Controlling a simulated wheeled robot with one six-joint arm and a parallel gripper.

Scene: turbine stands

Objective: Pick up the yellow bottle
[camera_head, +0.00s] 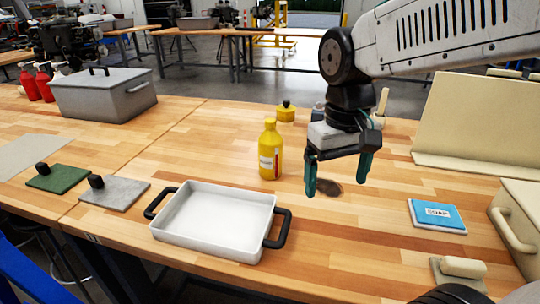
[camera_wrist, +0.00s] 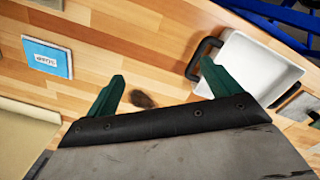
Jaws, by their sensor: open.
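The yellow bottle (camera_head: 270,152) stands upright on the wooden table in the head view, with a white and red label on its front. My gripper (camera_head: 337,177) is to the right of the bottle, pointing down above the table. Its two dark green fingers are apart and nothing is between them. In the wrist view my gripper (camera_wrist: 160,85) also shows open and empty, over bare wood with a dark spot. The bottle is not visible in the wrist view.
A white tray (camera_head: 213,248) with black handles lies in front of the bottle. A yellow round container (camera_head: 286,113) stands behind it. A blue soap box (camera_head: 437,216) and a cream panel (camera_head: 480,125) are at right. A grey lidded box (camera_head: 100,97) and red bottles (camera_head: 43,82) stand at left.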

